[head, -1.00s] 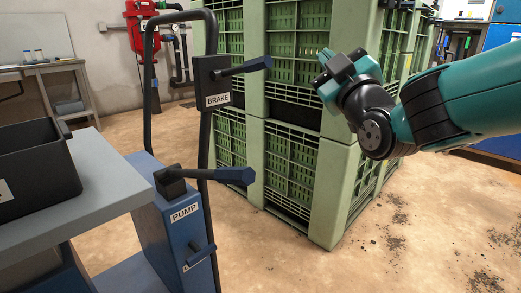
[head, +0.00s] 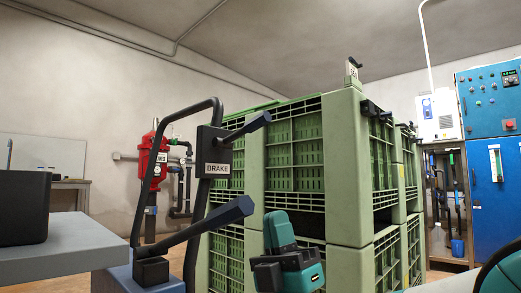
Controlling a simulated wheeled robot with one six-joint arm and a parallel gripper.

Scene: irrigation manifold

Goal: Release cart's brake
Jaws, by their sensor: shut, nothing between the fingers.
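The cart's brake lever (head: 246,128) is a dark blue handle on a black box, with a BRAKE label (head: 217,169) below it. The box sits on the cart's black upright tube frame (head: 137,212). The lever slants up to the right. My gripper (head: 286,270), teal and black, is low in the head view, below and right of the lever and apart from it. It is shut and empty. Much of my arm is out of view.
A second dark blue lever (head: 215,220) slants up from the cart below the brake lever. Stacked green crates (head: 345,175) stand behind. A grey table with a black bin (head: 22,205) is at left. A blue cabinet (head: 495,180) is at far right.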

